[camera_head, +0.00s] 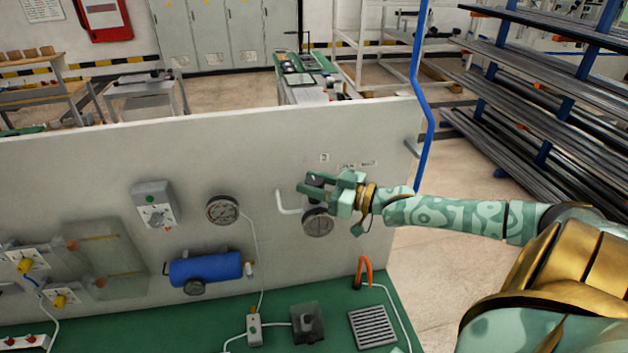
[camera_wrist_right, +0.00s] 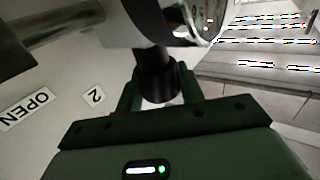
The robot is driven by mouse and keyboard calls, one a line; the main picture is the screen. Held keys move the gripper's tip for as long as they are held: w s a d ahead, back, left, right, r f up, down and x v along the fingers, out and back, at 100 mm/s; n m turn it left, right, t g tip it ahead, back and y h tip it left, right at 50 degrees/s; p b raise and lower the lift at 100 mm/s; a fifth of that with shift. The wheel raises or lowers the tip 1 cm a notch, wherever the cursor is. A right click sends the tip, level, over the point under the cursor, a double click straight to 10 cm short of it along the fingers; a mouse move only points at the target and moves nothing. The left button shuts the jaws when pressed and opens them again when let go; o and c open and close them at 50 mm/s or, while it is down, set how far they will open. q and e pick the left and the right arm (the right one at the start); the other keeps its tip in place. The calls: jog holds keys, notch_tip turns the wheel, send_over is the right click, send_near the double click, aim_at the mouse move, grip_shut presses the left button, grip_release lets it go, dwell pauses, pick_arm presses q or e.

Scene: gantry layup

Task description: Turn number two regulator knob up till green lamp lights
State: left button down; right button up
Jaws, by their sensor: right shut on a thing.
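My right gripper (camera_head: 312,189) is at the front of the upright grey panel. The gripper hides most of the regulator in the head view. No lit green lamp can be made out on the panel. My left gripper is out of view.
An OPEN label (camera_wrist_right: 26,108) is near the number. Left along the panel are another gauge (camera_head: 222,210), a grey switch box (camera_head: 154,206) and a blue cylinder (camera_head: 206,268). A green bench (camera_head: 300,299) runs below. A blue hose (camera_head: 420,100) hangs past the panel's right edge.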

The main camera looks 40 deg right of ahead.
jog(key=o, duration=1)
jog(key=shift+s+d+f, duration=0.1)
jog(key=shift+s+d, duration=0.2)
jog(key=shift+s, duration=0.3)
jog(key=p+v, duration=0.3)
jog(key=v, duration=1.2)
